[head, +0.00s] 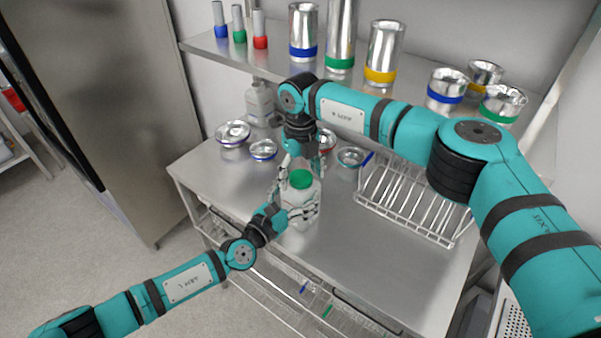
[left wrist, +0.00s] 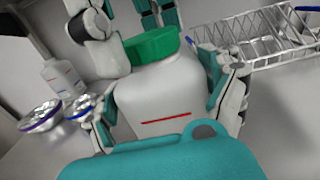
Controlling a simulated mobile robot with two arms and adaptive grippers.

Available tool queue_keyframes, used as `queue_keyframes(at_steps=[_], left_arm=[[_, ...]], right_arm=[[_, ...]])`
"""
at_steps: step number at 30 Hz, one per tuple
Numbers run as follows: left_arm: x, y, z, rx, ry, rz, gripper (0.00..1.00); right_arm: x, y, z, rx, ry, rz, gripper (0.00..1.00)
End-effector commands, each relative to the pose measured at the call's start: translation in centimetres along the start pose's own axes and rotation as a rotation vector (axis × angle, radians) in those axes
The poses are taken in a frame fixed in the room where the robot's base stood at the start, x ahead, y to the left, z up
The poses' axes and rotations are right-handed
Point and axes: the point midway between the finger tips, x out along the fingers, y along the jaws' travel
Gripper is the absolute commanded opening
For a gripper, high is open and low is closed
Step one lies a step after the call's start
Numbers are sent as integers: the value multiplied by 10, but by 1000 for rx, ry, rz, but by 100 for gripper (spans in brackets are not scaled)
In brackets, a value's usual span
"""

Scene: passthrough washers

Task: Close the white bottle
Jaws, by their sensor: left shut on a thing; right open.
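The white bottle (head: 302,199) stands upright on the steel table, with a green cap (head: 301,179) on its neck. In the left wrist view the bottle (left wrist: 160,92) has a red line on its front, and the green cap (left wrist: 152,45) sits at its top. My left gripper (head: 296,212) is shut on the bottle's body, with a finger on each side. My right gripper (head: 298,160) comes down from above, just behind the cap. It is open; its fingertips are partly hidden by the cap, and I cannot tell whether they touch it.
Another white bottle (head: 260,102) stands at the back of the table. Metal bowls (head: 233,133) sit behind and left. A wire rack (head: 415,198) stands to the right. A shelf (head: 270,58) above holds metal containers. The table front is clear.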

Motion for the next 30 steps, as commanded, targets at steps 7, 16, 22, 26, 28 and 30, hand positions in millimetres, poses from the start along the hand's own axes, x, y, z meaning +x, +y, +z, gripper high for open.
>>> queue_keyframes(at_steps=[7, 16, 22, 26, 28, 30], left_arm=[[0, 0, 0, 0, 0, -1, 0], [0, 0, 0, 0, 0, -1, 0], [0, 0, 0, 0, 0, 0, 0], [0, 0, 0, 0, 0, 0, 0], [0, 0, 0, 0, 0, 0, 0], [0, 0, 0, 0, 0, 0, 0]], right_arm=[[-14, -1, 1, 0, -3, 0, 76], [-45, 0, 0, -1, 0, 0, 76], [-45, 0, 0, -1, 0, 0, 74], [-47, 0, 0, -37, -1, 0, 73], [-50, 0, 0, -108, -1, 0, 73], [-55, 1, 0, -214, -1, 2, 73]])
